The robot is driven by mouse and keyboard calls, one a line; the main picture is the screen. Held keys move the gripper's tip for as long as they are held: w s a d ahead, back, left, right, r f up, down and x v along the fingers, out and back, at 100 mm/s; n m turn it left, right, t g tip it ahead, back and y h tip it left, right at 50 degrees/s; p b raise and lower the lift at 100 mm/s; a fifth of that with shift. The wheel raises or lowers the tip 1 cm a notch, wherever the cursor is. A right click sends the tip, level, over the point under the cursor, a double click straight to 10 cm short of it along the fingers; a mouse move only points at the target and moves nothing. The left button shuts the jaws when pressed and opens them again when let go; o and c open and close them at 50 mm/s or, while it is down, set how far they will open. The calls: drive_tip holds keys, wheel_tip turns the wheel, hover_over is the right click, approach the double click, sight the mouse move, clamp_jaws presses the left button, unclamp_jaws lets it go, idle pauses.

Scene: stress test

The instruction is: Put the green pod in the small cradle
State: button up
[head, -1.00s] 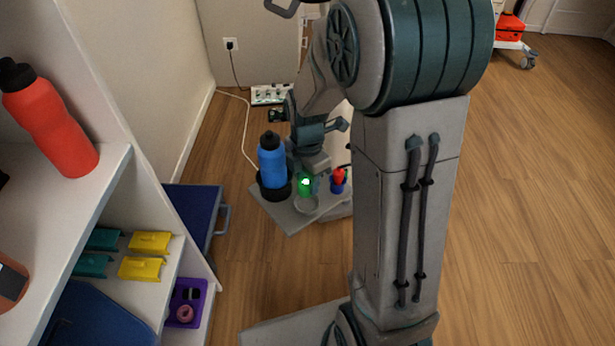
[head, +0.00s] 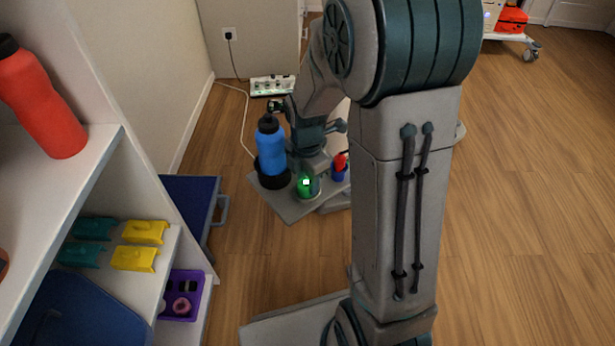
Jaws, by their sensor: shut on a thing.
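The green pod (head: 305,190), with a bright spot on it, is at the front of the low grey platform (head: 290,212) in the head view. My gripper (head: 314,166) reaches down from behind and is shut on the pod; its fingertips are small and partly hidden. The pod overlaps the place of a small grey round holder, likely the small cradle, whose rim I cannot make out clearly. I cannot tell whether the pod rests inside it or is held just above.
A blue bottle (head: 270,150) stands in a black holder (head: 273,180) left of the pod. A small blue cup (head: 338,174) with a red item is close on the right. A shelf (head: 100,165) with a red bottle (head: 40,100) fills the left.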

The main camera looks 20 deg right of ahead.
drive_tip(key=o, duration=1.1)
wheel_tip(320, 180, up, 14)
drive_tip(key=p, duration=0.6)
drive_tip(key=shift+f, duration=0.1)
